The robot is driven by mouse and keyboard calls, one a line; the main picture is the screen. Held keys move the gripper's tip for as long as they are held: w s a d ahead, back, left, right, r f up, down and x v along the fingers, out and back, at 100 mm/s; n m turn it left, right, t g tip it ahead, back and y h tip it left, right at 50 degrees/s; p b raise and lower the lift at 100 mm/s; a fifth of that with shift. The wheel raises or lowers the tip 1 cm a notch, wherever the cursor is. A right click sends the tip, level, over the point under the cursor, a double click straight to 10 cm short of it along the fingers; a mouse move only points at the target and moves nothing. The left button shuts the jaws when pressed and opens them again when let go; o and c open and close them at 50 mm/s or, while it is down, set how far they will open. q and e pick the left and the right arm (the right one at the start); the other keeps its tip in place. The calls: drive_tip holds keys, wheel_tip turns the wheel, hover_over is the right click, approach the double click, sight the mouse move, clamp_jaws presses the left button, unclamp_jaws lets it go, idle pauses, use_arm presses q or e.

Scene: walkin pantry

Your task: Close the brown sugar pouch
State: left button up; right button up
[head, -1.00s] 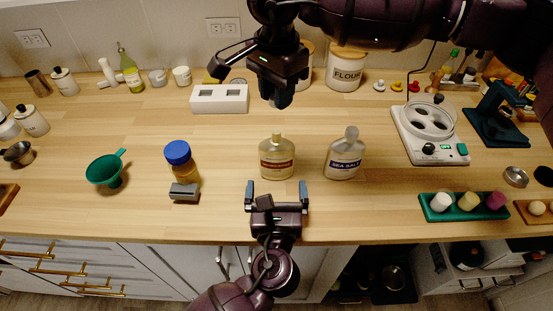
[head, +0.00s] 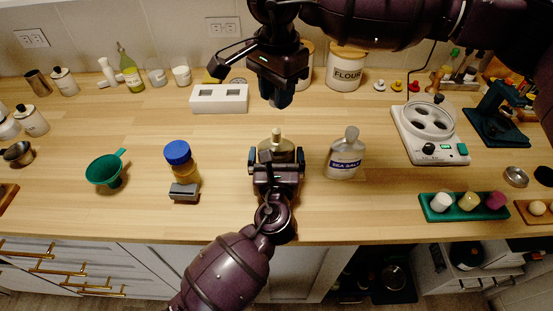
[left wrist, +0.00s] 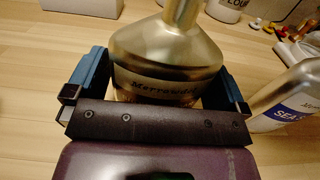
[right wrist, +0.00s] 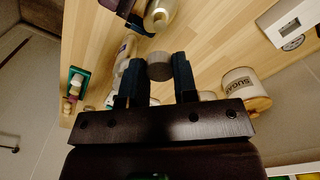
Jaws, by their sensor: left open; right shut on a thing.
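The gold pouch (head: 277,146) with a narrow spout stands upright on the counter. Its label, partly hidden, shows "Merrowa…" in the left wrist view (left wrist: 165,55). My left gripper (head: 276,158) is open, with one finger on each side of the pouch's lower body; I cannot tell whether they touch it. My right gripper (head: 277,98) is in the air behind and above the pouch, pointing down. It is shut on a small grey round cap (right wrist: 160,67), seen between its fingers in the right wrist view. In the right wrist view the pouch (right wrist: 160,14) is at the top edge.
A sea salt pouch (head: 345,158) stands close on the right. A blue-lidded jar (head: 180,160) with a grey block (head: 184,191) and a green funnel (head: 106,171) are on the left. A white slotted block (head: 219,98) and flour canister (head: 346,70) stand behind.

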sight(276, 131)
use_arm(q)
drive_tip(key=shift+c, duration=0.5)
drive_tip(key=c, duration=0.9)
use_arm(e)
drive_tip(key=shift+f, duration=2.5)
drive_tip(key=shift+f, duration=0.15)
drive_tip(key=shift+f, duration=0.75)
drive_tip(key=shift+f, duration=0.55)
